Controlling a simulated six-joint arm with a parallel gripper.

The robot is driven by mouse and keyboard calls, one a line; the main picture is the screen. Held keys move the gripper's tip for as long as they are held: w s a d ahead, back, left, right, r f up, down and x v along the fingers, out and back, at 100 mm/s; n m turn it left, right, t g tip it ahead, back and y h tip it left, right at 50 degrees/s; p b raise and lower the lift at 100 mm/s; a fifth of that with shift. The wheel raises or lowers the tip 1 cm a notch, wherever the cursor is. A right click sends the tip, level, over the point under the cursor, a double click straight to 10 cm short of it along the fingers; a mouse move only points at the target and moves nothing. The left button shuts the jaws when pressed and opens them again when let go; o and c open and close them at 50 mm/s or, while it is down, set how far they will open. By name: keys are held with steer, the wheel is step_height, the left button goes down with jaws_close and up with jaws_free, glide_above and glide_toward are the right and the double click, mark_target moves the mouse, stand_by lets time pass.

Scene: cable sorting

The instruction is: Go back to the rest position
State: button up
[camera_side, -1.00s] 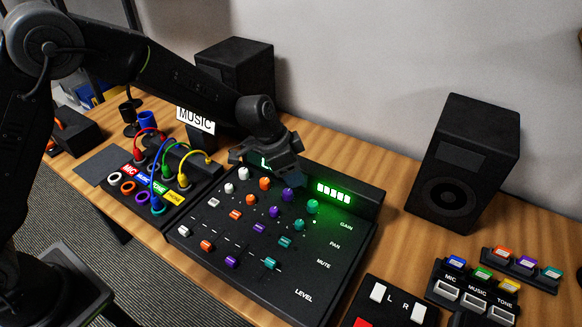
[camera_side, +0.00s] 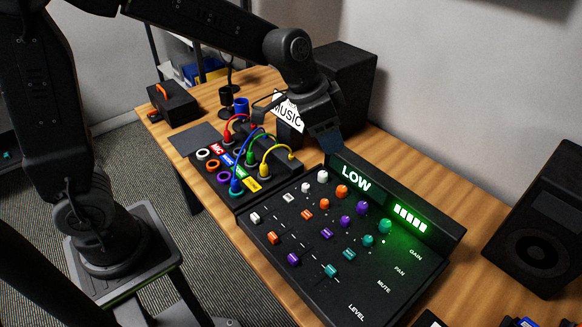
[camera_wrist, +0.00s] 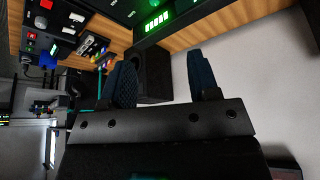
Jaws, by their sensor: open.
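My gripper (camera_side: 328,135) is raised in the air near the back-left corner of the black mixer (camera_side: 345,245), in front of the left speaker (camera_side: 350,85). In the wrist view my gripper (camera_wrist: 163,78) shows two dark blue fingers spread apart with nothing between them. The mixer's screen (camera_side: 357,178) reads "LOW" and its bar lights (camera_side: 410,217) glow green. The white "MUSIC" sign (camera_side: 287,110) stands left of my gripper, partly covered by my arm.
A patch box (camera_side: 240,190) with red, blue, green and yellow cables lies left of the mixer. Another speaker (camera_side: 540,225) stands at the right. A dark mat (camera_side: 198,139) and a black box with an orange handle (camera_side: 173,103) lie at the far left of the table.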

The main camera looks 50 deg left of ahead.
steer(key=s+a+r+n+y, duration=0.1)
steer(key=s+a+n, duration=0.1)
steer(key=s, duration=0.4)
steer(key=s+a+r+n+t, duration=0.1)
steer(key=s+a+r+n, duration=0.1)
steer(key=s+a, duration=0.2)
steer(key=s+a+r+n+y, duration=0.1)
steer(key=s+a+r+n, duration=0.1)
steer(key=s, duration=0.7)
steer(key=shift+s+a+t+y, duration=0.3)
steer(key=shift+s+a, duration=0.1)
steer(key=shift+a, duration=0.05)
